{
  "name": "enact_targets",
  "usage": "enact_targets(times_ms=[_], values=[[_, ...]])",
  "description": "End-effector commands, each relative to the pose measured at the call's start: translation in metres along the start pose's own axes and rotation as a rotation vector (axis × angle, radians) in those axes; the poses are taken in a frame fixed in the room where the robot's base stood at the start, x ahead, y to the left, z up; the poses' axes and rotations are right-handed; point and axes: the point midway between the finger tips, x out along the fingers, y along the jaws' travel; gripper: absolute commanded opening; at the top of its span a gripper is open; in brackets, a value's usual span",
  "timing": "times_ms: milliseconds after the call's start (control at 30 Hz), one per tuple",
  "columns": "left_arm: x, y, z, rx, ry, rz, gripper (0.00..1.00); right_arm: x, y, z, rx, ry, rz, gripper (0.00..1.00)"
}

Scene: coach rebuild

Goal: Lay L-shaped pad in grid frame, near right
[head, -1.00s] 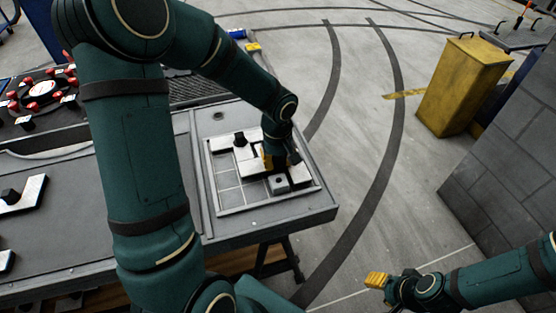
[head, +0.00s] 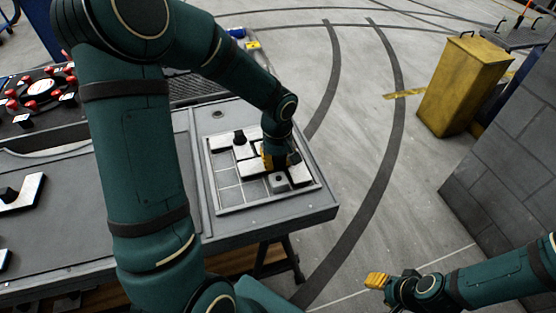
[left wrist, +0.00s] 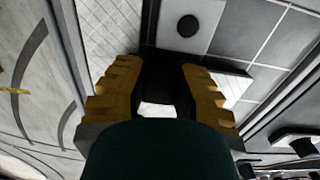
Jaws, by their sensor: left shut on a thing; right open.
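The grid frame (head: 264,203) lies at the table's right end, with bare cells at its near left. My left gripper (head: 271,162) points down over the frame's right half. It is shut on the dark knob of the white L-shaped pad (head: 252,167). Part of this pad shows beside and between the fingers in the left wrist view (left wrist: 234,84); the gripper hides the rest. I cannot tell whether the pad touches the frame's floor. My right gripper (head: 377,280) is open and empty, away from the table at the lower right.
A grey tile with a dark round spot (head: 277,184) sits at the frame's near side. A white pad with a black knob (head: 241,151) sits at its far left. Another knobbed pad (head: 22,192) lies on the table's left. A yellow bin (head: 463,88) stands on the floor.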

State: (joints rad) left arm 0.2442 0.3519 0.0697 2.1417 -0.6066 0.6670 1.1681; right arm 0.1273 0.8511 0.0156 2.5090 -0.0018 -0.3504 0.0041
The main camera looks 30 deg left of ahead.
Motion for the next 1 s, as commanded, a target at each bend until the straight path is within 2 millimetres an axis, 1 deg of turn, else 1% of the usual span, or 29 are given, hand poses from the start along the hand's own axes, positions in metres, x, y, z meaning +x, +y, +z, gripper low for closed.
enact_targets(times_ms=[433,767,800,867,1000], values=[[0.0039,-0.0002,-0.0003,0.001,0.001,0.000,0.00,0.0063,0.0024,0.0005,0.000,0.000,0.000,0.47],[0.0034,-0.0002,-0.0003,0.000,0.000,0.000,0.00,0.0059,0.0022,0.0005,0.000,0.000,0.000,0.47],[0.0034,-0.0002,-0.0002,0.000,0.000,0.000,0.32,0.0059,0.0022,0.0005,0.000,0.000,0.000,0.47],[0.0034,-0.0001,-0.0002,0.000,0.000,0.000,0.53,0.0059,0.0022,0.0005,0.000,0.000,0.000,0.47],[0.0035,-0.0001,-0.0002,0.000,0.000,0.000,0.54,0.0059,0.0023,0.0005,0.000,0.000,0.000,0.47]])
